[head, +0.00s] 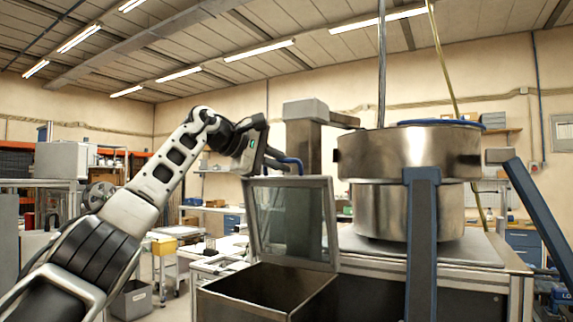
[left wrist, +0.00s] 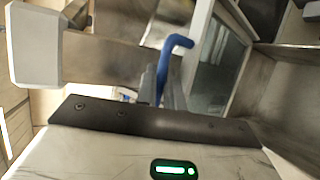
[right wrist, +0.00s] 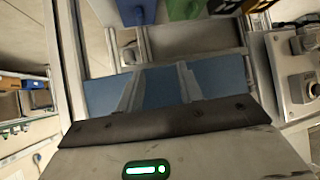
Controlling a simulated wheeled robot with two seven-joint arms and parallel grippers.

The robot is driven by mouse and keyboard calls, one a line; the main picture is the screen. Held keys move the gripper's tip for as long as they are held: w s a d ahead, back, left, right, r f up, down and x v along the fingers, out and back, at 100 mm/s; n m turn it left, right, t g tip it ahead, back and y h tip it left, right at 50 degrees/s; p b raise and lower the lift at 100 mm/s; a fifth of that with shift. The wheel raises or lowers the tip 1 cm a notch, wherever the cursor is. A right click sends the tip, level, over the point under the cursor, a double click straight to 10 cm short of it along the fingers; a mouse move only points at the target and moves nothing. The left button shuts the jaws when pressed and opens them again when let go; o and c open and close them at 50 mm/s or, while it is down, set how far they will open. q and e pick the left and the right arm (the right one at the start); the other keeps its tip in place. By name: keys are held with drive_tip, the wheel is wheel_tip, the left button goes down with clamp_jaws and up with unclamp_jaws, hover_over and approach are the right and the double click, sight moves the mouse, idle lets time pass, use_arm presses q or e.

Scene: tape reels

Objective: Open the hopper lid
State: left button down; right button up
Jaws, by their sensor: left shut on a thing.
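The hopper lid (head: 331,222), a pale metal frame with a clear pane, stands raised nearly upright on the open-topped steel hopper (head: 230,300). The lid also shows in the left wrist view (left wrist: 215,75), right of the fingers. A blue bent handle (left wrist: 178,43) is at the lid's top edge. My left gripper (head: 272,163) is shut on this handle; the fingers (left wrist: 164,88) are close together around its lower part. The hopper's dark inside is visible. My right gripper (right wrist: 160,88) is open, with its fingers apart over a blue surface; it is not in the head view.
A large round steel vessel (head: 405,155) stands right of the lid, with blue posts (head: 421,240) in front. A grey column (head: 303,135) rises behind the lid. Blue and green bins (right wrist: 183,8) lie ahead of my right gripper, with a grey control box (right wrist: 295,70) to its right.

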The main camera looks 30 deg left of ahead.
use_arm(q)
drive_tip(key=shift+w+r, duration=0.1)
drive_tip(key=shift+w, duration=0.05)
idle(0.3)
drive_tip(key=c, duration=1.5)
unclamp_jaws()
drive_tip(key=b+v, duration=0.2)
drive_tip(key=v, duration=1.4)
drive_tip(key=shift+d+r, duration=0.1)
drive_tip(key=shift+r, duration=0.1)
